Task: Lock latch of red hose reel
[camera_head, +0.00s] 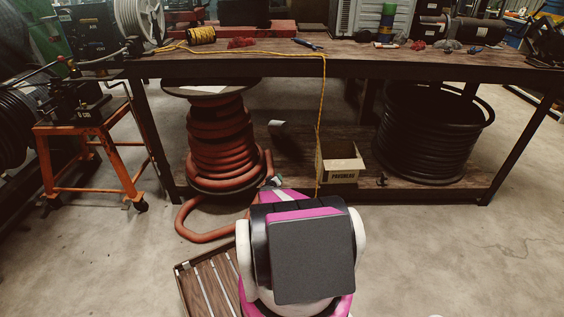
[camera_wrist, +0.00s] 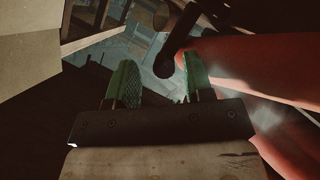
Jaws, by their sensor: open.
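The red hose reel (camera_head: 217,140) stands upright under the workbench at left, with thick red hose wound around it. A loose length of hose (camera_head: 190,225) curls onto the floor in front. In the wrist view, red hose (camera_wrist: 260,70) fills the right side. My gripper (camera_wrist: 155,82) is open, with its two green textured fingers apart and nothing between them. A dark bar with a rounded end (camera_wrist: 177,45) lies just beyond the fingertips, close to the right finger; it may be the latch. In the head view, my arm hides most of my gripper and the reel's front right base.
A cardboard box (camera_head: 340,164) sits right of the reel; a pale panel (camera_wrist: 30,45) in the wrist view looks like it. A black hose coil (camera_head: 430,135) is farther right. A yellow cord (camera_head: 322,110) hangs from the bench (camera_head: 400,68). Floor at right is clear.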

